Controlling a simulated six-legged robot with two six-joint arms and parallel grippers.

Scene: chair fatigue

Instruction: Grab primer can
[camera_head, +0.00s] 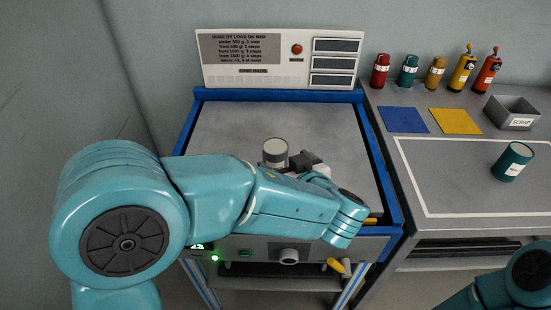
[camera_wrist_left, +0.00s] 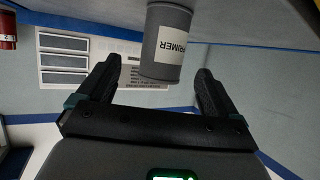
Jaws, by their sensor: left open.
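The primer can (camera_head: 275,152) is a grey cylinder with a light top, standing on the grey bed of the blue-framed machine in the head view. In the left wrist view the primer can (camera_wrist_left: 166,45) shows its white PRIMER label, between and just beyond the fingertips. My left gripper (camera_head: 300,160) is beside the can in the head view, its fingers partly hidden by my own arm. In the wrist view the left gripper (camera_wrist_left: 147,75) is open, with its two black fingers apart and clear space around the can. My right gripper is not visible; only part of that arm shows at the lower right.
A text panel with a red button (camera_head: 297,48) stands behind the bed. On the right table are several bottles (camera_head: 437,70), a blue mat (camera_head: 402,119), a yellow mat (camera_head: 455,121), a SCRAP bin (camera_head: 512,113) and a teal can (camera_head: 511,162) inside a white outline.

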